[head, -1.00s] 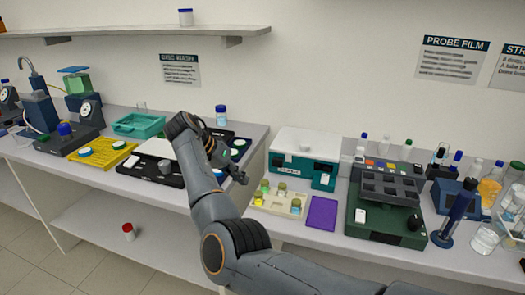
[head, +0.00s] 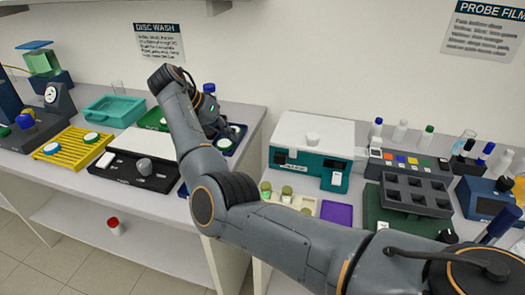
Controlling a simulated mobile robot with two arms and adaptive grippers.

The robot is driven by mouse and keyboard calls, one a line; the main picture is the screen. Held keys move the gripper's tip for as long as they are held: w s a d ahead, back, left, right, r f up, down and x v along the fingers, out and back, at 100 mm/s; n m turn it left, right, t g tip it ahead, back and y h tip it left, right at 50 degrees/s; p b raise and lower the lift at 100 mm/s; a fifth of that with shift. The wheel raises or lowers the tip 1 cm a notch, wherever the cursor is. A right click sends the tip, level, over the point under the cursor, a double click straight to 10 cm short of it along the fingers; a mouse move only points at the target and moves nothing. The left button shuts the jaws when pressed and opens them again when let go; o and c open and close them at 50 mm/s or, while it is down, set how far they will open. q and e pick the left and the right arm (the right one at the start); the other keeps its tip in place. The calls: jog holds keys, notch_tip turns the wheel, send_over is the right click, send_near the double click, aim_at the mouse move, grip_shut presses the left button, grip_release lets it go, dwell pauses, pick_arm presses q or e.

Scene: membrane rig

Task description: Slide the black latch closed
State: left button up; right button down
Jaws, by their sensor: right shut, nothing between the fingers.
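A teal box (head: 282,181) with a white lid (head: 314,133) stands on the right bench. A small dark piece (head: 279,158) on its front left may be the black latch; its position is too small to tell. A pale piece (head: 337,178) sits at the front right. My right gripper (head: 226,132) is left of the box and apart from it, over the back of the left bench by the dark blue tray. It is shut and empty, partly hidden by my own arm. My left gripper is not in view.
My right arm crosses in front of the benches and hides part of them. Left are a black device (head: 118,172), a yellow rack (head: 57,158) and a teal tray (head: 104,119). Right are a purple pad (head: 336,214), a cream tray (head: 304,203) and a dark block rack (head: 440,205).

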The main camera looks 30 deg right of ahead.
aim_at(280, 158)
jog(key=s+d+f+p, duration=0.1)
jog(key=d+f, duration=0.1)
jog(key=s+d+f+p, duration=0.1)
jog(key=d+f+p, duration=0.1)
jog(key=d+f, duration=0.1)
jog(key=s+d+f+p, duration=0.2)
jog(key=d+f, duration=0.1)
jog(key=shift+d, duration=0.25)
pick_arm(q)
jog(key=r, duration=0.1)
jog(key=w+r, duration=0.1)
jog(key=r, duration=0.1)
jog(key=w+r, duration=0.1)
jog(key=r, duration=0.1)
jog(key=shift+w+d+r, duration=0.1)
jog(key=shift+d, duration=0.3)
pick_arm(e)
jog(key=shift+d+f, duration=0.1)
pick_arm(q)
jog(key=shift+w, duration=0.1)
